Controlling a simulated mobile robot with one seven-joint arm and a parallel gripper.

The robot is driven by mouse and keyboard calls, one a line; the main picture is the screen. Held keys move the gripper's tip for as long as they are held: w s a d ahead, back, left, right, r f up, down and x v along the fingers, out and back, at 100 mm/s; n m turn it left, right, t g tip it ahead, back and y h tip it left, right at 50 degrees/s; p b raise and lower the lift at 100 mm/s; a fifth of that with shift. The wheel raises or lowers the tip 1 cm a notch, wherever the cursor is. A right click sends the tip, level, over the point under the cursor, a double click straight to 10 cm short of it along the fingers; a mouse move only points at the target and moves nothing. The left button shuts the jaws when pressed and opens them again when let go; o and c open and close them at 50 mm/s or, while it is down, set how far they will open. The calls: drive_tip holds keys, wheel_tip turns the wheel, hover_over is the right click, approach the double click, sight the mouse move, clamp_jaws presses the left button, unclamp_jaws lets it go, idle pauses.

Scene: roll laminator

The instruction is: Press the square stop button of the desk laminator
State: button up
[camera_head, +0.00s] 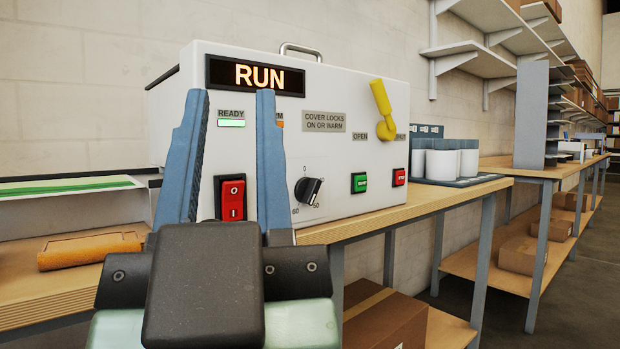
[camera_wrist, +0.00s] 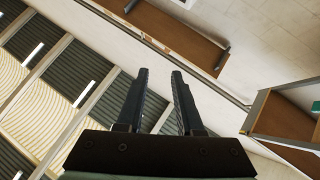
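The desk laminator (camera_head: 340,90) is a white box on a wooden bench, with a lit RUN display (camera_head: 255,76) and a lit green READY lamp (camera_head: 231,123). The small red square button (camera_head: 399,177), its lettering too small to read, is low on the right of the front panel. A green square button (camera_head: 359,183) is to its left. My gripper (camera_head: 229,95) is open and empty, its blue fingers pointing up in front of the panel's left part, left of the red button and apart from it. In the wrist view my gripper (camera_wrist: 160,75) is open with nothing between the fingers.
A red rocker switch (camera_head: 232,198), a black dial (camera_head: 308,191) and a yellow lever (camera_head: 383,110) are also on the panel. White cups (camera_head: 442,164) stand on a tray to the right. An orange item (camera_head: 89,250) lies at left. Boxes (camera_head: 385,318) sit under the bench (camera_head: 430,202).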

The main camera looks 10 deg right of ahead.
clamp_jaws()
idle(1.4)
